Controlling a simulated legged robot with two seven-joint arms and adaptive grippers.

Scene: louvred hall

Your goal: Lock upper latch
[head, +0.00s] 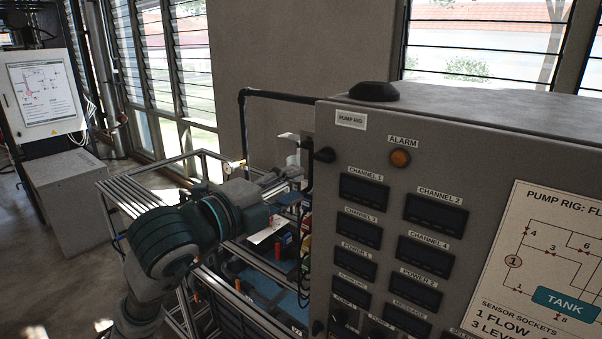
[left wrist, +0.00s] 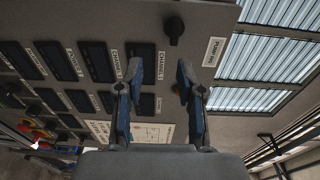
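The upper latch (head: 325,155) is a small black handle at the upper left edge of the grey pump rig cabinet door, below the "PUMP RIG" label. In the left wrist view the black latch (left wrist: 174,30) stands out from the panel, beyond my fingertips and slightly toward the right finger. My left gripper (left wrist: 160,76) is open and empty, with clear space between its two fingers and apart from the latch. In the head view my left gripper (head: 289,175) reaches in left of the cabinet; its fingertips are hard to make out. My right gripper is not in view.
The cabinet (head: 450,120) fills the right side, with an orange alarm lamp (head: 400,158) and several dark displays. Another black handle (head: 318,327) sits at its lower left edge. A metal frame (head: 205,165) with pipes and small parts stands behind my left arm.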

